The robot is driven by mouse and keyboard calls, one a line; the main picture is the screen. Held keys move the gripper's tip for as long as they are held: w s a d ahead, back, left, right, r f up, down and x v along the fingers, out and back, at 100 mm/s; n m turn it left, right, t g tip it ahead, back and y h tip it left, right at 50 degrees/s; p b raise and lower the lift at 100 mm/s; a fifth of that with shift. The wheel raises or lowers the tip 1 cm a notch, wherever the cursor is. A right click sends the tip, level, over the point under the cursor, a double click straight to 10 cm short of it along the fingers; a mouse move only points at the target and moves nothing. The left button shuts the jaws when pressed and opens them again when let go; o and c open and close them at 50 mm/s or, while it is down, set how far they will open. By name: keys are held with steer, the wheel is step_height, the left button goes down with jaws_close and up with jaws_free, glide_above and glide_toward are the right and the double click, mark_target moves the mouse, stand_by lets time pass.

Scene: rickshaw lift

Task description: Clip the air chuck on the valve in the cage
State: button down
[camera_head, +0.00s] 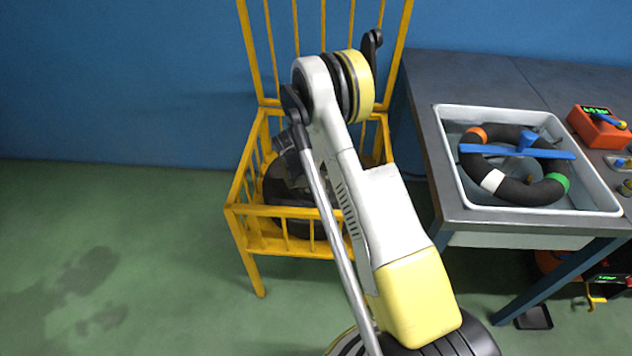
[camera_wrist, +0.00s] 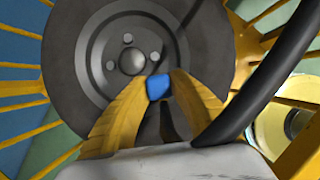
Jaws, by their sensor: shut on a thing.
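The yellow barred cage (camera_head: 245,225) stands left of the workbench, with a dark wheel (camera_head: 280,190) inside it. My arm reaches over the cage and hides much of the wheel and my gripper's fingertips in the head view. In the wrist view, the wheel (camera_wrist: 75,65) faces me with its grey hub and bolt holes. My gripper (camera_wrist: 158,88) is shut, its yellow fingers holding a small blue piece, seemingly the air chuck (camera_wrist: 159,87), in front of the wheel just below the hub. A black hose (camera_wrist: 255,85) curves along the right. I cannot make out the valve.
The grey workbench (camera_head: 450,75) at the right carries a white basin (camera_head: 445,150) holding a black ring with coloured bands and a blue bar. An orange device (camera_head: 592,127) with a green display sits beside it. Cage bars surround my gripper. The green floor at left is clear.

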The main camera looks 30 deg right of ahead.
steer(key=shift+f, duration=0.7)
stand_by(0.3)
steer(key=c, duration=1)
jaws_free()
steer(key=shift+o, duration=0.2)
steer(key=shift+r, duration=0.1)
steer(key=shift+r+p, duration=1.6)
steer(key=shift+r, duration=1.85)
steer(key=shift+r, duration=0.1)
